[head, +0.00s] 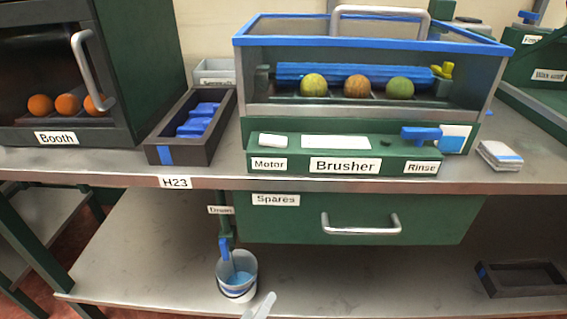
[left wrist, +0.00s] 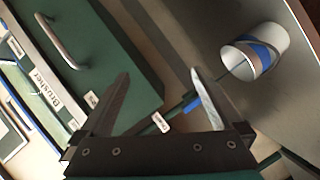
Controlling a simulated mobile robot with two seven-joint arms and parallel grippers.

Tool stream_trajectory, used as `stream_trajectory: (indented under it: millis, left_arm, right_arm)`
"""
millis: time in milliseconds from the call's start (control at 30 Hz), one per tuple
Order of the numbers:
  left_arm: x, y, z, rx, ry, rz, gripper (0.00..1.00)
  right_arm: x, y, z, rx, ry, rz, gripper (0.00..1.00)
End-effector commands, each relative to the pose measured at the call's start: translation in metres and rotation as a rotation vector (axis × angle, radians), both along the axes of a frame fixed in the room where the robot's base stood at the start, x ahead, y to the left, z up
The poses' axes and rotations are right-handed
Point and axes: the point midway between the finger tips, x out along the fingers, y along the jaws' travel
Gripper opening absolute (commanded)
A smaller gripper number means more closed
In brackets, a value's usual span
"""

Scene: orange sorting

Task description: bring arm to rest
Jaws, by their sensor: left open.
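My left gripper (head: 260,306) shows only as a pale fingertip at the bottom edge of the head view, just right of the white bucket (head: 237,292) on the lower shelf. In the left wrist view its jaws (left wrist: 160,75) are spread apart with nothing between them. The bucket also shows there (left wrist: 277,41), beyond and right of the fingers, apart from them. My right gripper is in neither view.
The Spares drawer (head: 290,222) is shut under the bench edge. Above it stands the Brusher (head: 262,110) with several balls inside. The Booth (head: 140,70) holds oranges at left. A dark tray (head: 515,291) lies on the lower shelf at right.

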Motion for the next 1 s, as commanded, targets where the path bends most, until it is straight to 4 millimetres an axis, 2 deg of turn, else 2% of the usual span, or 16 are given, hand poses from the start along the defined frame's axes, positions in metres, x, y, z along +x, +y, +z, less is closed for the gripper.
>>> stream_trajectory:
  millis: [100,200,500,767,1000]
  left_arm:
    - [-0.006,-0.008,0.007,0.202,0.013,-0.101,1.0]
    - [-0.013,-0.006,0.009,0.379,0.034,-0.176,1.0]
    - [-0.035,0.027,0.012,0.802,0.132,-0.321,1.0]
    - [-0.055,0.06,0.018,1.027,0.237,-0.389,1.0]
    - [-0.055,0.061,0.002,1.024,0.297,-0.415,1.0]
  right_arm:
    - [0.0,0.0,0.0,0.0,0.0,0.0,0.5]
    - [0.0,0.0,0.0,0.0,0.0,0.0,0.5]
    - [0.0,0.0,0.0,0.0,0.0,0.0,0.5]
    - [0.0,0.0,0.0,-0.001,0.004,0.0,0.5]
    - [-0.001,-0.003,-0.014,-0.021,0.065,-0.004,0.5]
